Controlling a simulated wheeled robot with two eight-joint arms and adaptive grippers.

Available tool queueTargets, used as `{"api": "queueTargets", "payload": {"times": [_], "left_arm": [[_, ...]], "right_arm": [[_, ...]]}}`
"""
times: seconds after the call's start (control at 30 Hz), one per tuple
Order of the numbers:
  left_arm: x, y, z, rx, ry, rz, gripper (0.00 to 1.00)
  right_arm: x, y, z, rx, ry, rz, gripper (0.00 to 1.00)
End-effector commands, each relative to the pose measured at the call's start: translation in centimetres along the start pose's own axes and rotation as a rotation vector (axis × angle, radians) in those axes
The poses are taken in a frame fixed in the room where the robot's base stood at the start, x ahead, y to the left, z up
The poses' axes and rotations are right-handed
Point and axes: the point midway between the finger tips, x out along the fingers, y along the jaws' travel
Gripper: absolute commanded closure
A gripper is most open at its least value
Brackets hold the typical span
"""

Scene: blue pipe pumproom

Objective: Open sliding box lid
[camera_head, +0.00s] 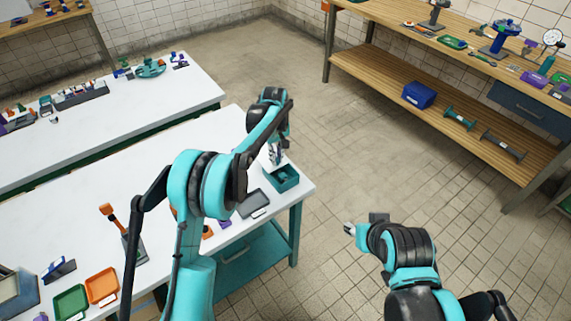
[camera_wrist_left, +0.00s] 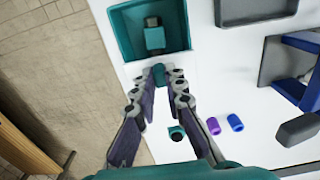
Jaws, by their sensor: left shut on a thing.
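A teal box (camera_head: 288,185) stands at the far right corner of the white table. In the left wrist view the box (camera_wrist_left: 183,42) shows an open-looking recess with a dark-ended piece (camera_wrist_left: 153,33) in it. My left gripper (camera_head: 276,160) reaches down at the box. In the wrist view its fingertips (camera_wrist_left: 160,76) are closed on a small teal tab (camera_wrist_left: 159,72) at the box's near edge. Whether this tab belongs to the lid is unclear. My right gripper (camera_head: 349,228) is over the floor, away from the table; its opening is too small to judge.
A dark grey tray (camera_head: 254,203) lies beside the box. Small purple (camera_wrist_left: 213,125) and blue (camera_wrist_left: 235,121) cylinders lie nearby. An orange tray (camera_head: 102,286) and green tray (camera_head: 70,302) are at front left. The floor right of the table is clear.

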Motion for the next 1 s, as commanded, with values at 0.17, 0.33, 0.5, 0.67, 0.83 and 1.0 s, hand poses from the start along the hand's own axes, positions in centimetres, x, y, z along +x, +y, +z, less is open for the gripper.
{"api": "queueTargets", "payload": {"times": [0.17, 0.33, 0.5, 0.67, 0.83, 1.0], "left_arm": [[-0.1, 0.0, -2.9, 0.000, -0.001, 0.001, 1.00], [0.0, 0.0, -3.2, 0.001, -0.001, 0.001, 1.00], [0.0, 0.0, -3.2, 0.001, -0.001, 0.000, 1.00], [0.0, 0.0, -3.2, 0.001, -0.001, 0.000, 0.67], [0.0, 0.0, -3.2, 0.001, -0.001, 0.000, 0.67], [-0.7, 0.0, -3.2, 0.001, -0.001, 0.000, 0.67]], "right_arm": [[-0.8, 0.0, -0.6, 0.000, 0.000, 0.000, 0.60], [-0.8, 0.0, -0.5, 0.000, 0.000, 0.000, 0.60], [-0.7, 0.0, -0.5, 0.000, 0.000, 0.000, 0.60], [-0.7, 0.0, -0.5, 0.000, 0.000, 0.000, 0.60], [-0.8, 0.0, -0.5, 0.000, 0.000, 0.000, 0.60], [-0.8, 0.0, -0.5, 0.000, 0.000, 0.000, 0.60]]}}
